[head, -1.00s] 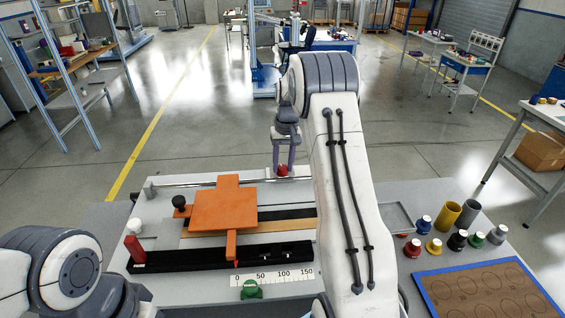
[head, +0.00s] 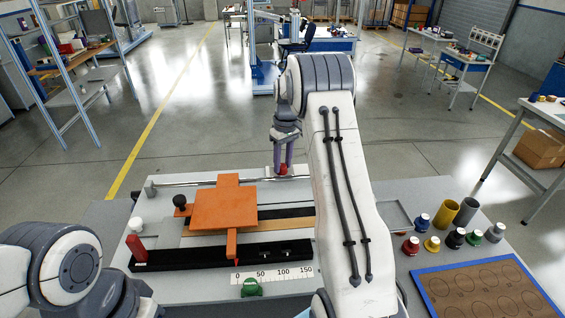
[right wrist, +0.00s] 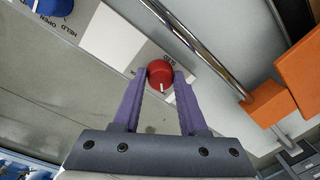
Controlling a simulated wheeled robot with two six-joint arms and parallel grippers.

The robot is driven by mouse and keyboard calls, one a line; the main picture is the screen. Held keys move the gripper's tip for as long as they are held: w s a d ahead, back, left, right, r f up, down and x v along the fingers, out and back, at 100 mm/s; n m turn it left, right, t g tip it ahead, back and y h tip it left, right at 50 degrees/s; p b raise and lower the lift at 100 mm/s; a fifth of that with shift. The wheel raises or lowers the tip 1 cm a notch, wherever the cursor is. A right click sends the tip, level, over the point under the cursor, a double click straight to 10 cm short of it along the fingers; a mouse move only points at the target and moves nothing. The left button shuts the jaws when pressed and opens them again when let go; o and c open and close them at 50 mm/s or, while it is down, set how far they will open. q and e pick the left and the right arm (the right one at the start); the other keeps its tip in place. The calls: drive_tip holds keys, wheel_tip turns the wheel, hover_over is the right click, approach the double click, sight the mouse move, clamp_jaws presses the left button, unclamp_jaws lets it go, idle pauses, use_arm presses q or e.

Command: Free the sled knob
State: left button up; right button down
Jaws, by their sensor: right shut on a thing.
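The orange sled (head: 224,210) sits across the rail (head: 205,183) on the grey fixture. A black ball knob (head: 180,200) stands at its left side. A red knob (head: 283,170) is at the far right of the fixture, by the rail. My right gripper (head: 283,168) reaches down over it, fingers on either side. In the right wrist view the red knob (right wrist: 160,74), with a white pointer mark, is between the purple fingertips (right wrist: 160,80). A blue knob (right wrist: 55,6) is at the upper left there. My left gripper is not in view, only its arm.
A scale (head: 272,274) and a green knob (head: 251,287) are at the front. A red block with a white knob (head: 136,226) is at the left. Several capped pieces and a blue-edged board (head: 480,293) stand at the right.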

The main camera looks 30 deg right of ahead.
sight(284, 164)
drive_tip(key=shift+w+r, duration=0.1)
drive_tip(key=shift+c, duration=2.2)
unclamp_jaws()
drive_tip(key=shift+r, duration=0.3)
wheel_tip(284, 164, up, 10)
drive_tip(key=b, duration=0.2)
drive_tip(key=shift+d+f, duration=0.15)
drive_tip(key=shift+d, duration=0.25)
